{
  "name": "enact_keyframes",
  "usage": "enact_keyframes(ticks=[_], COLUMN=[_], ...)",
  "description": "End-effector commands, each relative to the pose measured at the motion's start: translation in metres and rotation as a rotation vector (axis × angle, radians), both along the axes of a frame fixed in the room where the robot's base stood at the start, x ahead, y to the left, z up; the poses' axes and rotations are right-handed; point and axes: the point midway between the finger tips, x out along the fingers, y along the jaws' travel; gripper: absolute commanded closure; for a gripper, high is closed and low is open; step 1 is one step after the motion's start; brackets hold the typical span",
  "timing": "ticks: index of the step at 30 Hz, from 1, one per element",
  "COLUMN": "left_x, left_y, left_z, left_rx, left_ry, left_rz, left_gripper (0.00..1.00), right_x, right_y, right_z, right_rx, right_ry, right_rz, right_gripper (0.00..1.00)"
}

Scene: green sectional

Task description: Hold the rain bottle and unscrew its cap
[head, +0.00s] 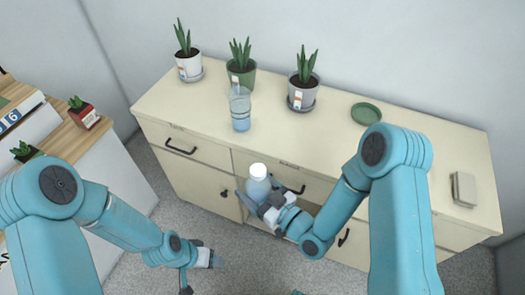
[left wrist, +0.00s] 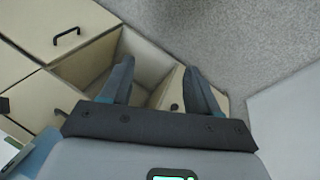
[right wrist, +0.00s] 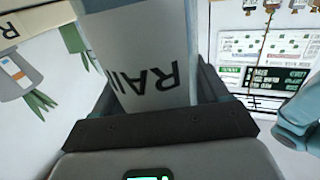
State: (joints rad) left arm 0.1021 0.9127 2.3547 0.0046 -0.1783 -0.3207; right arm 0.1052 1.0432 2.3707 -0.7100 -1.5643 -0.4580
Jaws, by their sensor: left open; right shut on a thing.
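The rain bottle (head: 257,188) is bluish with a white cap (head: 258,170); it stands out in front of the dresser in the head view. My right gripper (head: 262,200) is shut around its body. In the right wrist view the bottle's white label (right wrist: 150,65) with dark letters reading "RAI" shows between the fingers; the cap is not visible there. My left gripper (head: 212,262) is low and to the left of the bottle, apart from it. In the left wrist view the left fingers (left wrist: 160,85) are spread with nothing between them.
A cream dresser (head: 185,110) carries potted plants (head: 241,70), a clear vessel with blue liquid (head: 240,110), a green dish (head: 365,113) and a small grey block (head: 464,188). An open dresser compartment (left wrist: 150,50) shows in the left wrist view. Grey floor (head: 165,225) lies in front.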

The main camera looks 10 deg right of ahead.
Motion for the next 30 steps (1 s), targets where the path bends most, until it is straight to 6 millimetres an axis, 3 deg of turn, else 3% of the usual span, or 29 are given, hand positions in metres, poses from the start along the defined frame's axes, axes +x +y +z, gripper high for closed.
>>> enact_keyframes(ticks=[1,6,13,18,24,27,28,30], left_x=[0.024,0.095,0.162,0.171,0.153,0.141,0.138,0.131], left_y=[-0.005,-0.028,-0.071,-0.112,-0.149,-0.160,-0.163,-0.167], left_z=[0.009,0.056,0.154,0.229,0.306,0.333,0.339,0.349], left_rx=[0.008,0.035,0.073,0.097,0.099,0.076,-0.062,-0.034], left_ry=[-0.063,-0.273,-0.559,-0.728,-0.812,-0.787,0.738,0.629], left_rz=[-0.128,-0.653,-1.379,-2.012,-2.750,-3.040,2.983,2.875], left_gripper=[0.39,0.39,0.39,0.39,0.39,0.39,0.39,0.39], right_x=[0.000,0.000,0.000,0.000,0.000,0.000,0.000,0.000], right_y=[0.000,0.000,0.000,0.000,0.000,0.000,0.000,0.000], right_z=[0.001,0.001,0.001,0.001,0.001,0.001,0.001,0.001], right_rx=[0.000,0.000,0.000,0.000,0.000,0.000,0.000,0.000], right_ry=[-0.002,-0.002,-0.002,-0.002,-0.002,-0.002,-0.002,-0.002], right_rz=[-0.001,-0.001,-0.002,-0.002,-0.002,-0.002,-0.002,-0.002], right_gripper=[1.00,1.00,1.00,1.00,1.00,1.00,1.00,1.00])
